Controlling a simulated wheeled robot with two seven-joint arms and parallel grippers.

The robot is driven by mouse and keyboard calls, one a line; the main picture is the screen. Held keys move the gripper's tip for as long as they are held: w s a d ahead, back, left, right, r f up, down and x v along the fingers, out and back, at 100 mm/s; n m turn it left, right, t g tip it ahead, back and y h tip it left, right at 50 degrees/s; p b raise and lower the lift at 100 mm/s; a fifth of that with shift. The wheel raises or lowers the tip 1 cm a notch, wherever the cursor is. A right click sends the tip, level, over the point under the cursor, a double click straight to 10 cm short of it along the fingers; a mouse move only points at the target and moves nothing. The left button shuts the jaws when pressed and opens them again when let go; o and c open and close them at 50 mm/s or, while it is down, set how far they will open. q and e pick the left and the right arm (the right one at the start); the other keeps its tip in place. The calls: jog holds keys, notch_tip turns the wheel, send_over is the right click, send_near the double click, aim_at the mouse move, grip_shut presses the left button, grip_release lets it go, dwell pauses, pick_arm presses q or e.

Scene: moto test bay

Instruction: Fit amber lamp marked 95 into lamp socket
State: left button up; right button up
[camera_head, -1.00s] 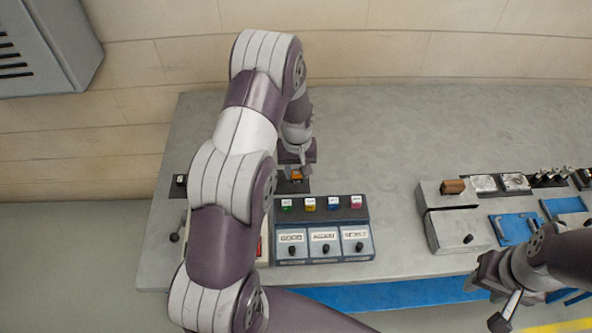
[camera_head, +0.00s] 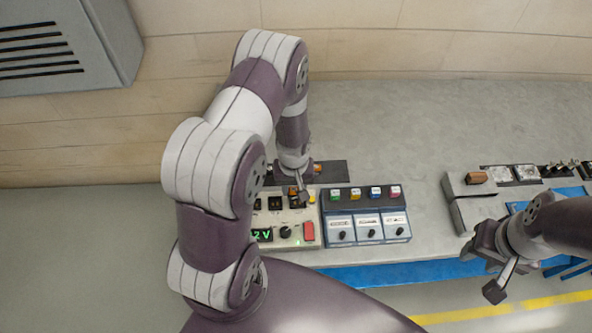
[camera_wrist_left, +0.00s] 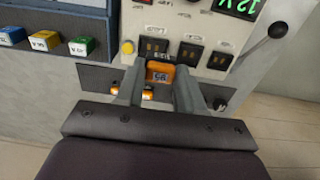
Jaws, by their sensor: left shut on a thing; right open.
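My left gripper (camera_head: 299,192) is shut on an amber lamp (camera_wrist_left: 160,74), whose small label reads 95 upside down in the left wrist view. It holds the lamp at the back edge of the beige test panel (camera_wrist_left: 178,22), by the dark socket (camera_wrist_left: 153,48) nearest the yellow button. Whether the lamp touches the socket cannot be told. In the head view the panel (camera_head: 286,218) lies under the left gripper, with other dark sockets (camera_head: 275,203) to its left. My right gripper (camera_head: 492,247) is open and empty at the front right.
A dark rack (camera_wrist_left: 97,78) behind the panel holds other amber lamps (camera_wrist_left: 118,92). A blue-grey box (camera_head: 366,225) with coloured blocks stands right of the panel. A lever (camera_wrist_left: 277,31) sticks up beside the panel. The grey bench (camera_head: 400,130) is clear behind.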

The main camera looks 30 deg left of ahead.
pick_arm(q)
jog(key=w+f+b, duration=0.1)
jog(key=w+d+f+b, duration=0.1)
jog(key=f, duration=0.1)
jog(key=shift+w+d, duration=0.15)
jog(key=shift+w, duration=0.05)
jog(key=shift+s+a+f+b, duration=0.25)
jog(key=shift+a+f+b, duration=0.1)
jog(key=shift+f+b, duration=0.3)
jog(key=shift+s+a+f+b, duration=0.25)
jog(key=shift+a+f+b, duration=0.1)
jog(key=shift+f+b, duration=0.2)
jog(key=shift+w+f, duration=0.1)
jog(key=shift+f, duration=0.15)
jog(key=shift+w+d, duration=0.2)
jog(key=shift+d, duration=0.2)
jog(key=shift+s+a, duration=0.15)
jog(key=shift+a, duration=0.1)
pick_arm(e)
jog(key=f, duration=0.5)
jog(key=shift+w+d+f, duration=0.1)
jog(key=shift+w+d, duration=0.15)
jog(key=shift+d, duration=0.1)
pick_arm(q)
jog(key=shift+d, duration=0.2)
pick_arm(e)
jog(key=shift+d, duration=0.15)
